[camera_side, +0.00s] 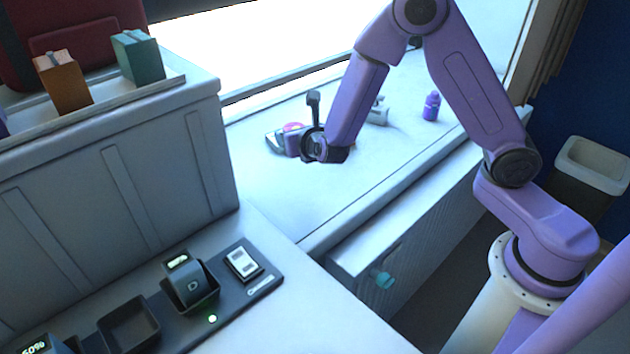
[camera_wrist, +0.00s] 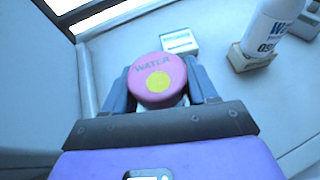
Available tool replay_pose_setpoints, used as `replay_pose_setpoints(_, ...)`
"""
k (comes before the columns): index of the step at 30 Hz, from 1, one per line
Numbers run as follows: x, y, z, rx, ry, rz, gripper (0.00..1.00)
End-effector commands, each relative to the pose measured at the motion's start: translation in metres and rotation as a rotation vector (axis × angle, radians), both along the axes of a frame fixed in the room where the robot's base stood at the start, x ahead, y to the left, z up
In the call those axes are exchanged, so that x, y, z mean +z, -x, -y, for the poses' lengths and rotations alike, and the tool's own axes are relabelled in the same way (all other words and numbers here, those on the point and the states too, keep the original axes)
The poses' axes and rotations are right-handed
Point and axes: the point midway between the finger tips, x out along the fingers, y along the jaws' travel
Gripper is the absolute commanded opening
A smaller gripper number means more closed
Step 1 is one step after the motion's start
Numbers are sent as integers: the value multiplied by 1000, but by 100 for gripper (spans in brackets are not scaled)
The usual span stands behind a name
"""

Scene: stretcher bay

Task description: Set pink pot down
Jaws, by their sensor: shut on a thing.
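The pink pot (camera_wrist: 157,70) has a round pink lid with the word WATER and a yellow dot, seen from above in the wrist view. My gripper (camera_wrist: 160,92) is shut on it, one finger on each side. In the side view the pot (camera_side: 293,128) shows as a small pink top beside my gripper (camera_side: 292,140), low over the white counter (camera_side: 400,150). The pot's underside is hidden, so I cannot tell whether it touches the counter.
A white bottle (camera_wrist: 272,28) with dark print stands on a small tan block at the upper right of the wrist view. A purple bottle (camera_side: 431,106) stands farther right on the counter. Bare counter lies in front.

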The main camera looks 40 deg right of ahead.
Motion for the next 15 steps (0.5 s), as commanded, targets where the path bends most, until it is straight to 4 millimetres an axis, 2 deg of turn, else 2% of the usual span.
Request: replay_pose_setpoints(15,0,84,19,58,-4,-5,27)
